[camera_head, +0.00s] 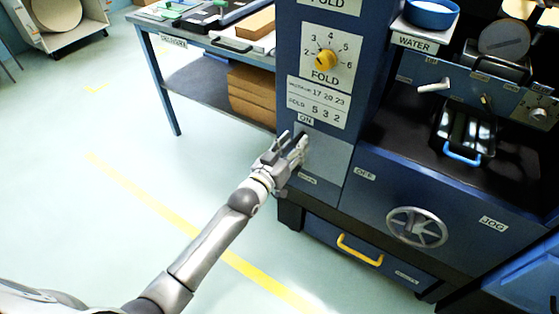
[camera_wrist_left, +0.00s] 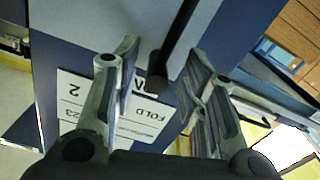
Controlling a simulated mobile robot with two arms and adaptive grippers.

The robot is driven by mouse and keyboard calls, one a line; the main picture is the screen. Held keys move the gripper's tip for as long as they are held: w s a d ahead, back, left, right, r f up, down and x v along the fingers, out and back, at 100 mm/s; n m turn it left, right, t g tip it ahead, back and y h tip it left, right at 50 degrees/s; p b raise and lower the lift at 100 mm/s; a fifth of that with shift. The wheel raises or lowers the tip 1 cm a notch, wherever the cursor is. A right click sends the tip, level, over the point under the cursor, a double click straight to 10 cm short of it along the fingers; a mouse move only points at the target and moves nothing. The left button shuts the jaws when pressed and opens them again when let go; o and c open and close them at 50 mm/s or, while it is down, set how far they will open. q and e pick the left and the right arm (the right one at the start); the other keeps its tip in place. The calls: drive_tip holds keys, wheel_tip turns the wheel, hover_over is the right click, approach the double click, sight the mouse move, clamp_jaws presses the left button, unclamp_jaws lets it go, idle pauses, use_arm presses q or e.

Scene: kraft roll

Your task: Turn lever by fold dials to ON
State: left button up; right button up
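My left gripper (camera_head: 292,145) is at the lower front of the blue fold-dial column, just below the ON label (camera_head: 306,119). In the left wrist view its two fingers (camera_wrist_left: 155,85) are spread apart. A dark lever bar (camera_wrist_left: 183,38) runs down between them, its rounded end near the ON label. I cannot tell whether a finger touches it. In the head view the gripper mostly hides the lever. An OFF label (camera_head: 365,175) is lower right of the grey panel (camera_head: 331,158). The yellow fold dial (camera_head: 326,60) is above, pointing left. My right gripper is not in view.
A worktable (camera_head: 172,42) with boxes on its shelf stands to the left behind the column. A handwheel (camera_head: 417,227) and a drawer with a yellow handle (camera_head: 360,249) are on the machine's lower front.

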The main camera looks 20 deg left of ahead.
use_arm(q)
drive_tip(key=v, duration=0.9)
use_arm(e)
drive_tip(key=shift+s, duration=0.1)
